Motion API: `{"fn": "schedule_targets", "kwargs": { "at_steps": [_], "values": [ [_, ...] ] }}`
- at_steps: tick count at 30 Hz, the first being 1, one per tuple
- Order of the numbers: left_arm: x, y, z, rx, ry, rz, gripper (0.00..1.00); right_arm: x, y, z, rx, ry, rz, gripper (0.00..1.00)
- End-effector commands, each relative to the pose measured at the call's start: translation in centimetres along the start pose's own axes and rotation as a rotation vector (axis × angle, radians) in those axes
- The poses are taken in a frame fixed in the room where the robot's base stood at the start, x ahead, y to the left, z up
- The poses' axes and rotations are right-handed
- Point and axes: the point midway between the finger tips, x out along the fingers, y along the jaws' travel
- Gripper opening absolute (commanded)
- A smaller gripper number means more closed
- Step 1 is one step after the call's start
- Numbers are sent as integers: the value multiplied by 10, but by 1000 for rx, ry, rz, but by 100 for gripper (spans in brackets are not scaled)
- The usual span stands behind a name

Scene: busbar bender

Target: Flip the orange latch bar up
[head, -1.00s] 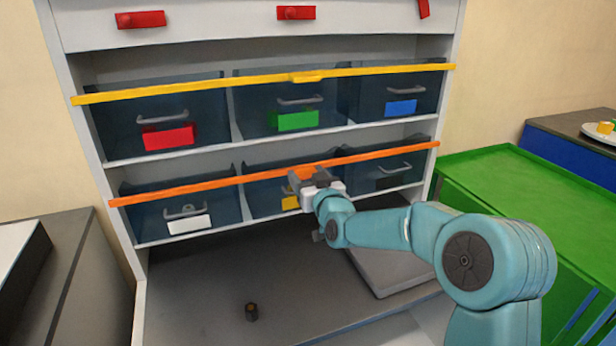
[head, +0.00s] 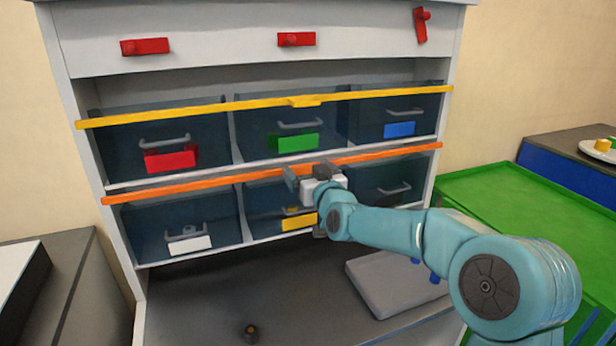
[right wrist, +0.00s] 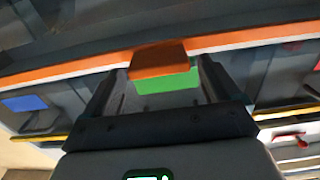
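The orange latch bar (head: 190,186) runs across the lower row of bins, along the bins' upper edge just below the shelf. My right gripper (head: 305,174) is at the middle of the bar, at its orange tab. In the right wrist view the tab (right wrist: 158,60) shows between the two fingertips of the right gripper (right wrist: 163,66). The fingers stand apart, with small gaps beside the tab, so the gripper looks open. In the head view the gripper hides the tab. My left gripper is in neither view.
A yellow bar (head: 200,109) crosses the upper bins. Red handles (head: 145,46) sit above. A grey slab (head: 395,283) and a small dark knob (head: 251,332) lie on the surface below. A green table (head: 510,195) stands at the right.

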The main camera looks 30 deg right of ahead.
Motion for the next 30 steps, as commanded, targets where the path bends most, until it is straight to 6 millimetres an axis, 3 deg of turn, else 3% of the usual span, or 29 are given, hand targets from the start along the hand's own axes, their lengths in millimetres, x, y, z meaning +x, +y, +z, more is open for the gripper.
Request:
{"fn": "schedule_targets", "kwargs": {
  "at_steps": [7,11,24,30],
  "values": [
    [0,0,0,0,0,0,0,-1,-1,5,-1,-11,-2,89],
    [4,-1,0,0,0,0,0,-12,0,6,-1,-12,-2,89],
    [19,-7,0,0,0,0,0,-122,-1,3,-1,-6,-2,89],
    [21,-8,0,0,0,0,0,-154,-1,1,-1,-6,-2,89]
  ]
}}
